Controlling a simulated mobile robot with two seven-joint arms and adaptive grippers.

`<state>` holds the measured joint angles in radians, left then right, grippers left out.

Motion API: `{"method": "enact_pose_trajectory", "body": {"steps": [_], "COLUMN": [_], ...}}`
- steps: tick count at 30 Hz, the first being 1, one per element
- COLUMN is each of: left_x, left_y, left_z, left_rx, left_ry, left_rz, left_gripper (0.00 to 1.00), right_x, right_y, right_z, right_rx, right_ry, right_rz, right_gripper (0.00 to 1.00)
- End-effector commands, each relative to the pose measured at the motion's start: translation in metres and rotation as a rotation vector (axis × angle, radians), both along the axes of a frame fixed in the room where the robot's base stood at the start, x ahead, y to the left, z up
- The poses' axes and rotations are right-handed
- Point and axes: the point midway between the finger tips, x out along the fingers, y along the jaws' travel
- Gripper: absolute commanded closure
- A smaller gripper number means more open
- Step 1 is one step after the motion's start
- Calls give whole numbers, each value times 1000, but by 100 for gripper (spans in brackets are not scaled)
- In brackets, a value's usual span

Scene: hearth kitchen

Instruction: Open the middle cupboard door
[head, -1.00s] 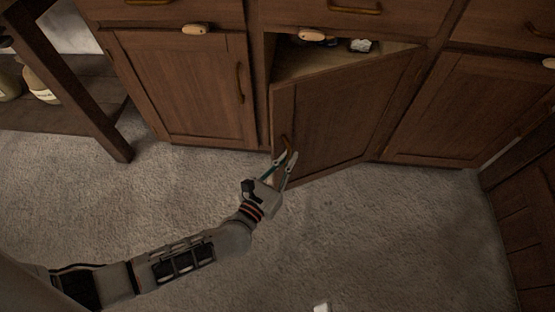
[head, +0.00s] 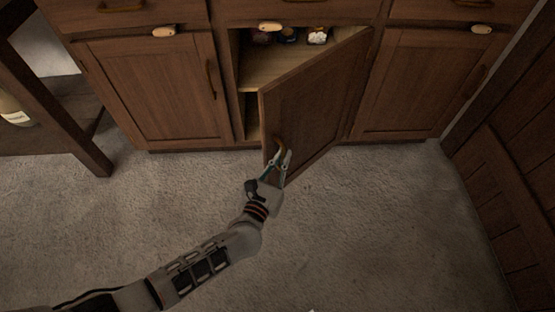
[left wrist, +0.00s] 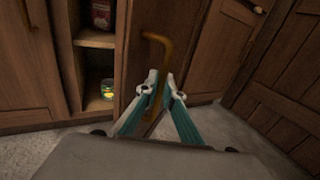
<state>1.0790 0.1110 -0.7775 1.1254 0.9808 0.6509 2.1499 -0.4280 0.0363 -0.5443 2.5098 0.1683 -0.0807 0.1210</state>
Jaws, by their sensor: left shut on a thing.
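The middle cupboard door (head: 311,108) stands partly open, swung out from its right side. Its curved handle (head: 280,148) is near the free left edge. My left gripper (head: 278,164) is shut on the handle. In the left wrist view the fingertips (left wrist: 160,86) close around the lower part of the bronze handle (left wrist: 158,42), in front of the door (left wrist: 132,62). Part of the cupboard's inside shelf (head: 264,72) shows behind the door, with several small items (head: 288,36) on it. My right gripper is not in view.
Closed cupboard doors stand to the left (head: 155,90) and right (head: 412,85). A dark wooden table leg (head: 75,120) is at far left, and a wood-panelled piece (head: 500,190) at far right. The carpet (head: 350,230) before the cupboards is clear.

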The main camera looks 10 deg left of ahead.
Motion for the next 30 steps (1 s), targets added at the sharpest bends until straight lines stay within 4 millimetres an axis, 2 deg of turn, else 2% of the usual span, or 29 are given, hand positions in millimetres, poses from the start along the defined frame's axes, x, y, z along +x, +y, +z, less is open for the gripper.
{"method": "enact_pose_trajectory", "body": {"steps": [14, 15, 24, 30], "left_x": [1, 1, 1, -16], "left_y": [-2, -2, -2, 3], "left_z": [0, 0, 0, -2], "left_rx": [2, 1, 1, 0], "left_ry": [0, 1, 0, 2], "left_rz": [-3, -3, -2, -2], "left_gripper": [100, 86, 86, 86], "right_x": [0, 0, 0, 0], "right_y": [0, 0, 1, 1], "right_z": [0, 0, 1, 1], "right_rx": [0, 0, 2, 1], "right_ry": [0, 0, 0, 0], "right_rz": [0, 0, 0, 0], "right_gripper": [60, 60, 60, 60]}}
